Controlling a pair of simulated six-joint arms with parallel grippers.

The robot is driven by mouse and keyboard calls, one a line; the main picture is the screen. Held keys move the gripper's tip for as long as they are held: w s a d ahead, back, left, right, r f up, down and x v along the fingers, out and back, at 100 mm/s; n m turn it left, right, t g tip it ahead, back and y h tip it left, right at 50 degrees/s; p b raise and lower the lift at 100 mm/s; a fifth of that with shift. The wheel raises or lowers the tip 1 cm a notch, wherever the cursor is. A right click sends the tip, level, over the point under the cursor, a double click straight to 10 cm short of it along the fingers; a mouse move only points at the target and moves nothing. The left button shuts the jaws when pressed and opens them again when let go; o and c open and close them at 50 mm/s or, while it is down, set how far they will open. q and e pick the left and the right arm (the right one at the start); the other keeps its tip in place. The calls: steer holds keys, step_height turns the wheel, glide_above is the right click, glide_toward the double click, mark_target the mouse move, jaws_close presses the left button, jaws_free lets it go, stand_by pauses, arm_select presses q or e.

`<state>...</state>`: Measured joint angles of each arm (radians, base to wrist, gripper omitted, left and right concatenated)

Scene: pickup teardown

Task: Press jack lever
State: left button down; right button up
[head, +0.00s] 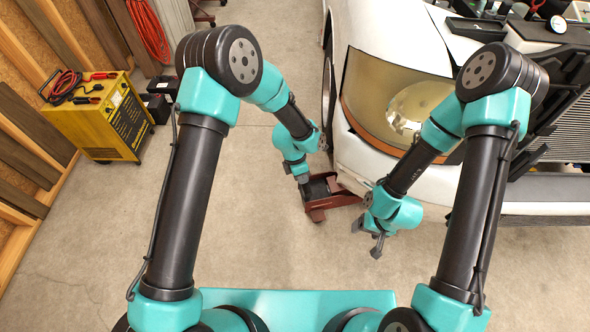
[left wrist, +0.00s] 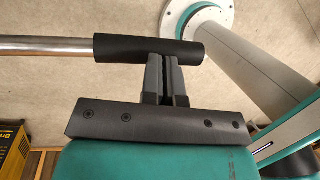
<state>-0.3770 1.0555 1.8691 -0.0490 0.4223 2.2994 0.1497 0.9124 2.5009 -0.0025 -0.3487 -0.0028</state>
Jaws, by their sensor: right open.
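The red-brown floor jack (head: 340,199) is on the concrete floor by the van's front bumper. Its lever, a metal rod (left wrist: 45,50) with a black grip (left wrist: 125,49), shows in the left wrist view; I cannot make it out in the head view. My left gripper (left wrist: 167,66) has its fingers close together, with the tips at the lever's black grip. The grip runs across both tips rather than between them; I cannot tell whether they press on it. In the head view my left gripper (head: 304,190) is beside the jack. My right gripper (head: 367,238) is open and empty, right of the jack.
The white van (head: 391,38) with its large headlamp (head: 405,105) fills the right side. A yellow charger (head: 98,118) with cables stands at the left wall. The floor (head: 80,270) between the charger and my arms is clear.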

arm_select(q)
step_height(320, 180, down, 9)
steer(key=shift+s, duration=0.2)
stand_by(0.3)
steer(key=shift+r, duration=0.15)
steer(key=s+a+r, duration=0.1)
steer(key=s+r, duration=0.3)
steer(key=r, duration=1)
steer(key=shift+a, duration=0.2)
arm_select(e)
steer(key=shift+w+a, duration=0.2)
steer(key=shift+a, duration=0.05)
steer(key=shift+c, duration=0.2)
